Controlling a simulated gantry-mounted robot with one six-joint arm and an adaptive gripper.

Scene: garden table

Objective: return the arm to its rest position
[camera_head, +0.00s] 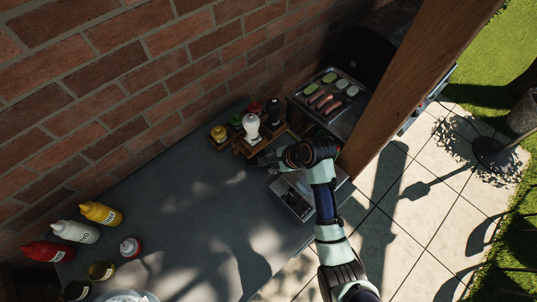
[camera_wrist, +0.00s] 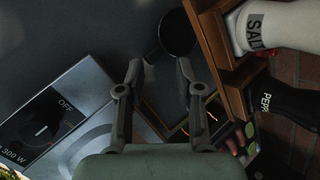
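My gripper (camera_head: 264,161) is over the right end of the grey table (camera_head: 190,205), at the end of my arm, which comes in from the lower right. In the wrist view its two fingers (camera_wrist: 159,66) stand apart, with nothing visibly held between them. A dark round object with a short handle (camera_wrist: 177,33) shows just past the fingertips; I cannot tell what it is. The hot plate (camera_head: 292,203) is beside and partly under my arm; its knob and OFF mark (camera_wrist: 42,130) show at left in the wrist view.
A wooden condiment rack (camera_head: 243,148) stands close to my gripper, with a salt shaker (camera_wrist: 284,27) and a pepper shaker (camera_wrist: 284,107). A tray of food (camera_head: 328,97) lies behind. A wooden post (camera_head: 410,85) rises right. Sauce bottles (camera_head: 76,231) stand front left. The table's middle is clear.

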